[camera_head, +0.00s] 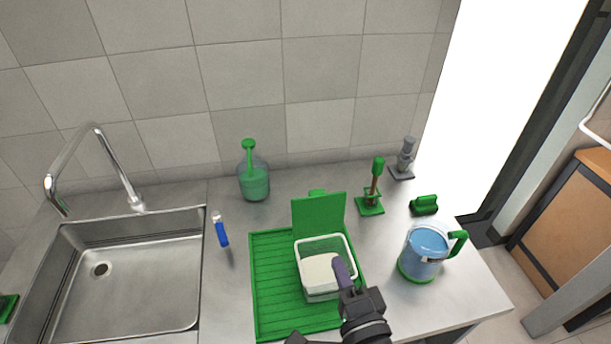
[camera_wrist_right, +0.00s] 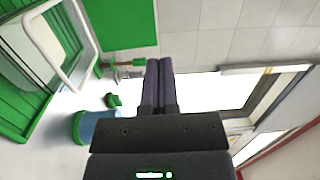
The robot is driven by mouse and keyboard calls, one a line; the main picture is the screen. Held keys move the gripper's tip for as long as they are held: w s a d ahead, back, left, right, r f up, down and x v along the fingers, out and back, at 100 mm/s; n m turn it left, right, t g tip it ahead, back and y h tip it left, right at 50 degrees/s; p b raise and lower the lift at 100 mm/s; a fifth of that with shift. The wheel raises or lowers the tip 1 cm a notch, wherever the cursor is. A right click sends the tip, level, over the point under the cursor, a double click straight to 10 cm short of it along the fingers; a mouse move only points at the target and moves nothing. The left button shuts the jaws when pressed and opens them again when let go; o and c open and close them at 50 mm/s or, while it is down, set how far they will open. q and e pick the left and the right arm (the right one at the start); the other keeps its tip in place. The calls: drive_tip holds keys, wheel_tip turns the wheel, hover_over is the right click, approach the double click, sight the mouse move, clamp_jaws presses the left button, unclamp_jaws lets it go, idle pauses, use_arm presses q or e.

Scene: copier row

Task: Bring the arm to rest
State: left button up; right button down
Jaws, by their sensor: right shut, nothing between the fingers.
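My right gripper (camera_head: 343,272) is shut and empty. In the head view it stands in front of the right side of a white-walled, clear container (camera_head: 312,290) with an open green lid (camera_head: 318,214). Its closed fingers also show in the right wrist view (camera_wrist_right: 158,85), pointing up in the picture. The container sits on a green ridged tray (camera_head: 272,290) on the counter. My left gripper is not in view.
A blue-filled jug (camera_head: 424,254) with a green handle stands right of the tray. A green-topped bottle (camera_head: 254,182), a blue-handled tool (camera_head: 221,232), a green stand (camera_head: 371,204), a grey device (camera_head: 403,160) and a green block (camera_head: 424,205) are on the counter. A sink (camera_head: 125,275) is at left.

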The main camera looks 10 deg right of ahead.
drive_tip(key=s+a+n+g+y, duration=0.3)
drive_tip(key=a+n+g+y, duration=0.2)
drive_tip(key=n, duration=0.5)
drive_tip(key=s+d+f+n+g+h, duration=0.65)
drive_tip(key=s+d+n+g, duration=0.2)
drive_tip(key=s+g, duration=0.2)
drive_tip(key=s+d+f+g+b, duration=0.15)
drive_tip(key=f+b, duration=0.25)
drive_tip(key=f, duration=0.9)
drive_tip(key=s+f+b, duration=0.2)
drive_tip(key=f+b, duration=0.1)
drive_tip(key=f, duration=1)
use_arm(q)
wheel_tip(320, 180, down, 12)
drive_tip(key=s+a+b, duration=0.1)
drive_tip(key=b, duration=0.4)
use_arm(e)
drive_tip(key=s+d+f, duration=0.2)
drive_tip(key=s+f, duration=1.1)
drive_tip(key=f, duration=0.2)
drive_tip(key=shift+d+g+h, duration=0.35)
drive_tip(key=shift+g+h, duration=0.05)
drive_tip(key=shift+h, duration=0.05)
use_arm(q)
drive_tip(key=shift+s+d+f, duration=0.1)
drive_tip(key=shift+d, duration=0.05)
use_arm(e)
drive_tip(key=shift+s, duration=0.1)
